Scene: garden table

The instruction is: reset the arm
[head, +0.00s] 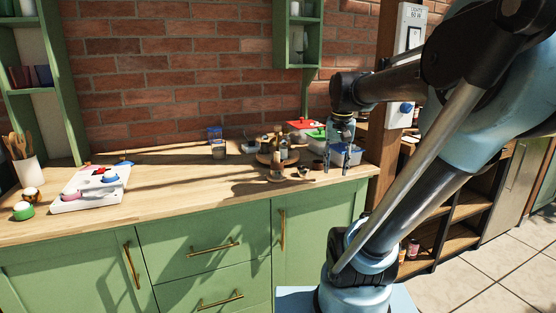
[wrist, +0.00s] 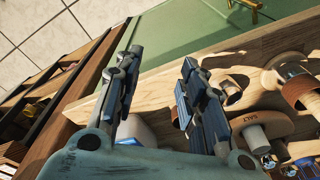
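My gripper (head: 336,157) hangs above the right end of the wooden counter (head: 155,170), fingers pointing down. In the wrist view my gripper (wrist: 160,85) has its two fingers well apart, with nothing held between them. The wooden counter edge and green cabinet front show beyond the fingertips. My arm reaches in from the right of the head view and partly hides the counter's right end.
A round wooden stand (head: 277,158) with jars is left of my gripper; a salt-labelled piece (wrist: 240,122) shows close by in the wrist view. Lidded containers (head: 303,125) stand behind. A white tray (head: 92,190) sits far left. The counter's middle front is clear.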

